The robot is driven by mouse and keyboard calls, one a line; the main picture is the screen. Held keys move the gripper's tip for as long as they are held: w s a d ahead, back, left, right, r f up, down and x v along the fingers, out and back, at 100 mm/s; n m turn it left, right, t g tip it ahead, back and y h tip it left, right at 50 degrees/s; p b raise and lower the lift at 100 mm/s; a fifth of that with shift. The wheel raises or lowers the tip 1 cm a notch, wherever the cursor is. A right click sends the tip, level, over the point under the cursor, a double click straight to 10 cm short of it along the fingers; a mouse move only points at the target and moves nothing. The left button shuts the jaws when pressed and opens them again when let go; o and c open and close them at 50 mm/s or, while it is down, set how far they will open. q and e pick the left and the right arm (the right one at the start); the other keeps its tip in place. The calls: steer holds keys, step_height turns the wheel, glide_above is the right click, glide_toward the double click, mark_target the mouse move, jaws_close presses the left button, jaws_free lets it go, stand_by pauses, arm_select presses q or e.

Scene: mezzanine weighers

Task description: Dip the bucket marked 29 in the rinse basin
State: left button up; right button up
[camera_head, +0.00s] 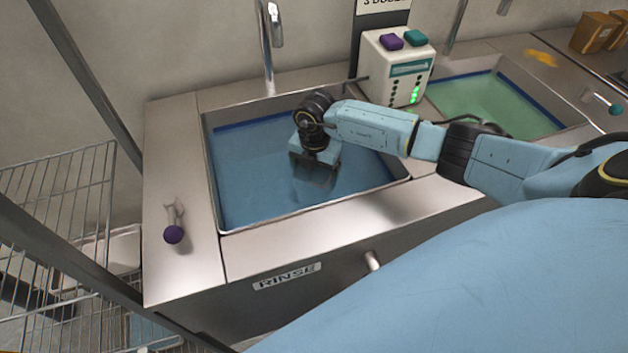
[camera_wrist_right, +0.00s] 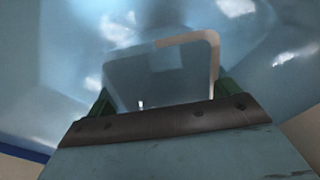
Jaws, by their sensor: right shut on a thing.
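The rinse basin (camera_head: 235,185) is a steel sink full of blue water, with a RINSE label (camera_head: 287,277) on its front. My right gripper (camera_head: 316,165) points down into the water near the basin's middle right. Below it a dim, dark shape shows in the water, too blurred to make out. In the right wrist view, my right gripper's green fingers (camera_wrist_right: 162,100) are on either side of a grey, rounded, bucket-like thing (camera_wrist_right: 150,75) with a pale rim, against blue water. No number 29 is readable. My left gripper is not in view.
A tap (camera_head: 268,50) stands behind the basin. A white dispenser box (camera_head: 398,68) with purple and teal tops stands at the back. A second basin with green water (camera_head: 490,105) lies to the right. A purple-knobbed lever (camera_head: 173,234) and a wire rack (camera_head: 60,200) are at left.

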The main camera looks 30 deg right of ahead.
step_height(320, 180, up, 23)
steer(key=p, duration=2)
